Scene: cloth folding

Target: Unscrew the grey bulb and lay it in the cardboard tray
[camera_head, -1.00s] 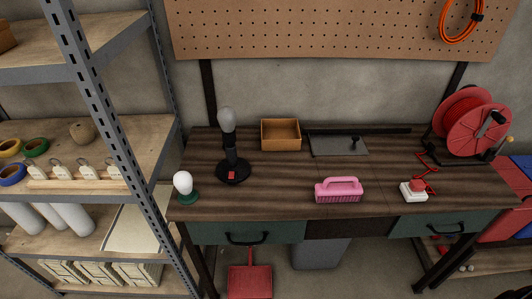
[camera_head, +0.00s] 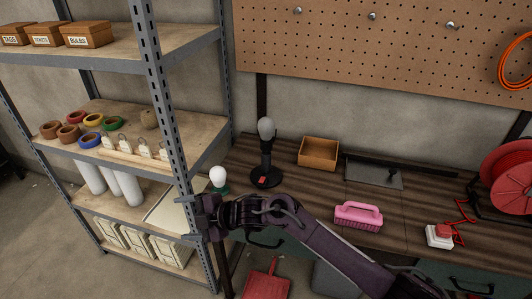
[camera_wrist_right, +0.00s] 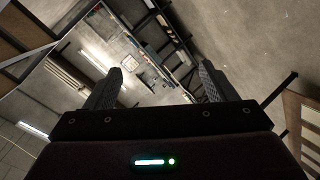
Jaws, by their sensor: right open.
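The grey bulb (camera_head: 266,128) sits upright on top of a black lamp stand (camera_head: 265,178) on the workbench. The open cardboard tray (camera_head: 319,154) stands to the right of the lamp and looks empty. My right gripper (camera_head: 188,219) reaches in from the lower right and is at the left front of the bench, by the shelf post, left of and below the lamp. In the right wrist view its two fingers (camera_wrist_right: 158,88) are apart with nothing between them. My left gripper is in neither view.
A white bulb (camera_head: 218,177) in a green base stands at the bench's left end, just behind my right gripper. A metal shelf (camera_head: 160,110) stands on the left.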

